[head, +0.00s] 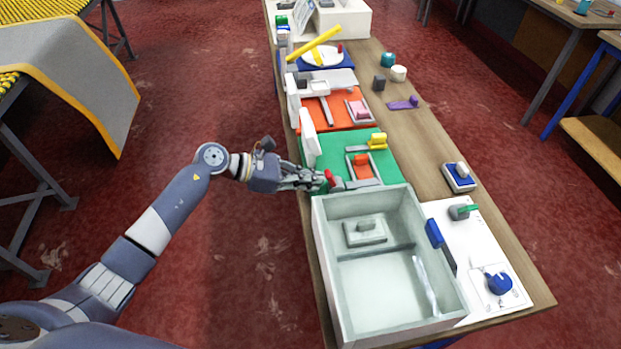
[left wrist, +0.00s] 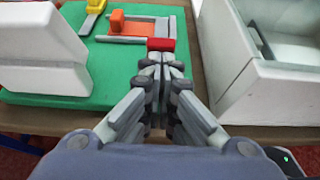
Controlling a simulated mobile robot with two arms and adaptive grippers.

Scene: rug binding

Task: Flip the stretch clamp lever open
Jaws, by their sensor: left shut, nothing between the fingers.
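A green plate (head: 385,155) lies on the long bench and carries a lever with a red end (head: 330,177), which I take to be the stretch clamp lever. My left gripper (head: 318,181) is shut and empty, with its fingertips right at the red end. In the left wrist view the red end (left wrist: 161,44) is just beyond the closed fingertips (left wrist: 160,72); I cannot tell whether they touch. An orange block (left wrist: 117,22) in a grey frame sits beside it. The lever's pivot is hidden or too small to make out. My right gripper is not in view.
A grey-white open box (head: 335,275) stands close to the right of my gripper, its wall (left wrist: 238,85) near the fingers. A white upright block (left wrist: 40,45) stands to the left. Further along are an orange plate (head: 340,118) and a yellow handle (head: 314,45).

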